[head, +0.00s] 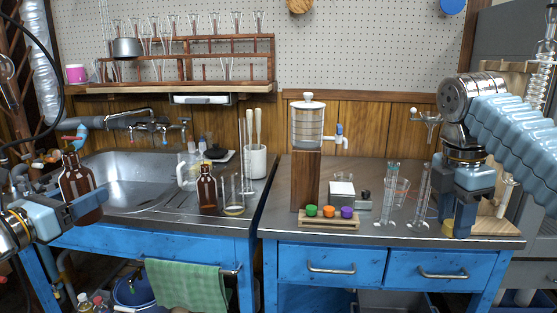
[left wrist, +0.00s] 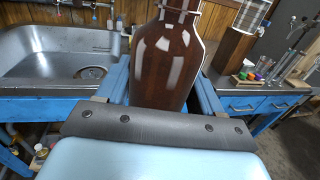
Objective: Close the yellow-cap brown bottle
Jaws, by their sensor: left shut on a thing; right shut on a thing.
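A large brown bottle (head: 78,185) is held upright by my left gripper (head: 88,207) at the far left, in front of the sink. The left wrist view shows the brown bottle (left wrist: 168,60) between the two blue fingers, its top cut off by the frame. I see no yellow cap on its neck in the head view. My right gripper (head: 457,228) points down at the right end of the counter, shut low over the wooden board. Something yellowish shows at its fingers, apparently the yellow cap, mostly hidden by them.
A smaller brown bottle (head: 207,190) and a beaker (head: 234,195) stand right of the sink (head: 130,180). A wooden stand (head: 306,180) carries a glass vessel, with coloured caps on a rack (head: 328,221) before it. Measuring cylinders (head: 388,195) stand close left of my right gripper.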

